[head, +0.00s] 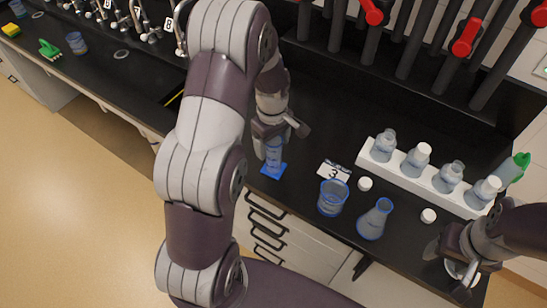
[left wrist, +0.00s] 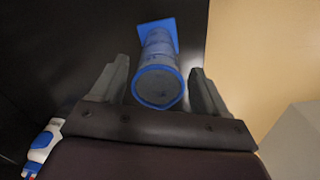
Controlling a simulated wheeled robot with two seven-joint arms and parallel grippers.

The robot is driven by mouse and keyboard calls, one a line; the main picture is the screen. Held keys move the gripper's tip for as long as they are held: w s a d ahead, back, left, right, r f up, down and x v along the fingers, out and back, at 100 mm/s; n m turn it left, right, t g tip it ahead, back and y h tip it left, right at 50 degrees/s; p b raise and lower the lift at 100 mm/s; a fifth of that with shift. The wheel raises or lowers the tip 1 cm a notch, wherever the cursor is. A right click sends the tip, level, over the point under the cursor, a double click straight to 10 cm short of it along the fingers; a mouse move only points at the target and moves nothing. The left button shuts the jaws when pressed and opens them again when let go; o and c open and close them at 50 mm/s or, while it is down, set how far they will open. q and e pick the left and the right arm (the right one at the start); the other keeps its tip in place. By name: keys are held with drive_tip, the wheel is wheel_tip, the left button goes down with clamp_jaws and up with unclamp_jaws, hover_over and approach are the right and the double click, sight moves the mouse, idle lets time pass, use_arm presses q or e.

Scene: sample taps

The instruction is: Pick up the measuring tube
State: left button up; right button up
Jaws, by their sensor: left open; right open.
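The measuring tube (head: 273,154) is a clear cylinder with a blue rim and a square blue base, standing upright on the black counter near its front edge. In the left wrist view the tube (left wrist: 159,70) is seen from above, its open mouth between the fingers. My left gripper (head: 280,133) is just above and around the top of the tube, open, with a gap on each side. It also shows in the left wrist view (left wrist: 157,95). My right gripper (head: 462,262) is at the lower right by the counter's front edge, partly hidden by its arm.
A beaker (head: 333,197), a conical flask (head: 375,219), white caps (head: 365,184) and a card marked 3 (head: 334,171) lie right of the tube. A white rack (head: 405,177) holds several bottles. Taps with red handles (head: 467,36) stand behind.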

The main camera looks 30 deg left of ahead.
use_arm(q)
drive_tip(key=f, duration=0.4)
drive_tip(key=shift+w+d+p, duration=0.1)
drive_tip(key=shift+d+p, duration=0.1)
drive_tip(key=shift+p, duration=0.15)
drive_tip(key=c, duration=1.1)
